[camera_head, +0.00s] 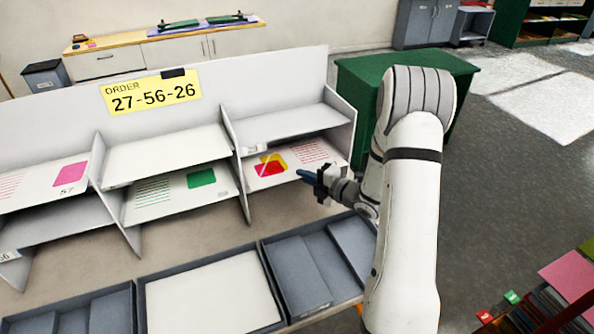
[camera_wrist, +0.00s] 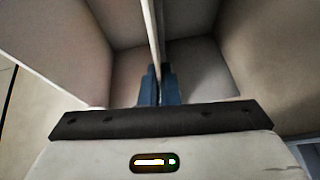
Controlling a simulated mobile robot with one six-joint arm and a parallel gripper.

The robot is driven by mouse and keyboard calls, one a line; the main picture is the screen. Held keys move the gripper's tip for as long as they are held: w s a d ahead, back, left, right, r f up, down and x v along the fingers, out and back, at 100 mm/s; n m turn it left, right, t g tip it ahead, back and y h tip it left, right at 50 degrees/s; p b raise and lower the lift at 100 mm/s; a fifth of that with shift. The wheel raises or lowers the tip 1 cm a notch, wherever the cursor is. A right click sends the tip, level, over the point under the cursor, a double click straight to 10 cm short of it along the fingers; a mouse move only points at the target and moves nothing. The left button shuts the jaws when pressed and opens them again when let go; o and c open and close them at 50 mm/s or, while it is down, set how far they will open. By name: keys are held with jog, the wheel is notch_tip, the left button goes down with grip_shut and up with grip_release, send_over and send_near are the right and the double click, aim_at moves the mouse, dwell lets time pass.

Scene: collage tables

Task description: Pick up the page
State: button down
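A white page with a red and yellow picture (camera_head: 270,165) and red printed lines lies on the middle shelf of the right-hand compartment in the head view. My gripper (camera_head: 309,177) is at the front edge of that shelf, at the page's near side. In the wrist view, the two blue fingers (camera_wrist: 159,88) are close together, one on each side of a thin, pale edge (camera_wrist: 155,35). I cannot tell whether this edge is the page or the shelf board, or whether the fingers press on it.
Other shelves hold a page with a green patch (camera_head: 201,177) and one with a pink patch (camera_head: 70,173). Upright dividers (camera_head: 238,175) flank the compartments. Grey trays (camera_head: 318,308) lie below. A yellow order sign (camera_head: 150,93) reads 27-56-26. A green cabinet (camera_head: 357,75) stands behind my arm.

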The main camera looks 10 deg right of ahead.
notch_tip(320, 180, up, 7)
jog(key=b, duration=0.2)
jog(key=s+d+b, duration=0.2)
jog(key=s+b, duration=0.3)
jog(key=s, duration=0.5)
jog(key=s+d+b, duration=0.2)
jog(key=s+b, duration=0.4)
jog(key=s, duration=0.3)
jog(key=shift+s, duration=0.35)
